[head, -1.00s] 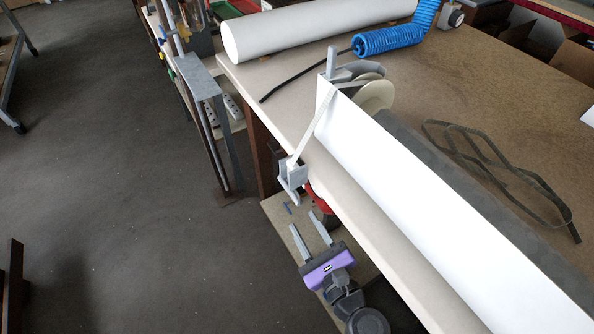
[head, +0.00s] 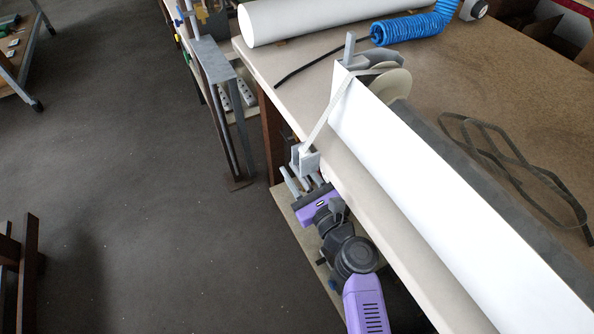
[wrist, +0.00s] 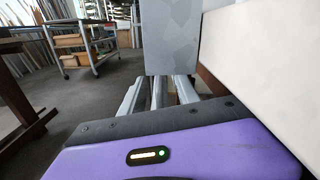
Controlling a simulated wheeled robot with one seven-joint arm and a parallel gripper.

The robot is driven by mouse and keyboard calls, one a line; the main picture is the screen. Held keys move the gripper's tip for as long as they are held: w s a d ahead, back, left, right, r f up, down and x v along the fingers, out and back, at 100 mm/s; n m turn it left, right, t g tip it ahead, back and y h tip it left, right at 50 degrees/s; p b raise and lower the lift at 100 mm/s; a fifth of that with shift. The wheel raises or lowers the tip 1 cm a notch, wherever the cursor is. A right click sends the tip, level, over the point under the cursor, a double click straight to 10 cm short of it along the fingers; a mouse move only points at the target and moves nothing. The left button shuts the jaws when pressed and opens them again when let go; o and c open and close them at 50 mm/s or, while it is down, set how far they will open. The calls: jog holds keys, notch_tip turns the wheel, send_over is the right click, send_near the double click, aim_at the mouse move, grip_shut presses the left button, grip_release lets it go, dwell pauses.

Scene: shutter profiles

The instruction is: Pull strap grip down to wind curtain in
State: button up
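The grey strap grip (head: 305,158) hangs at the lower end of a pale strap (head: 327,122), beside the table edge. The strap runs up to a pale reel disc (head: 391,83) at the end of the long white profile (head: 420,175). My gripper (head: 303,180) is just below the grip, its two fingers apart and pointing at it. In the wrist view the grip is a grey block (wrist: 170,38) straight ahead, with a narrow grey piece (wrist: 157,92) between my fingers. I cannot tell whether the fingers touch it.
The table edge (wrist: 255,70) is close on the right in the wrist view. A grey metal stand (head: 212,62) stands left of the table. A blue coiled hose (head: 405,29), a white roll (head: 300,18) and a loose dark strap (head: 510,160) lie on the table.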

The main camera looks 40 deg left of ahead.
grip_shut()
jog(key=shift+a, duration=0.1)
dwell(1.4)
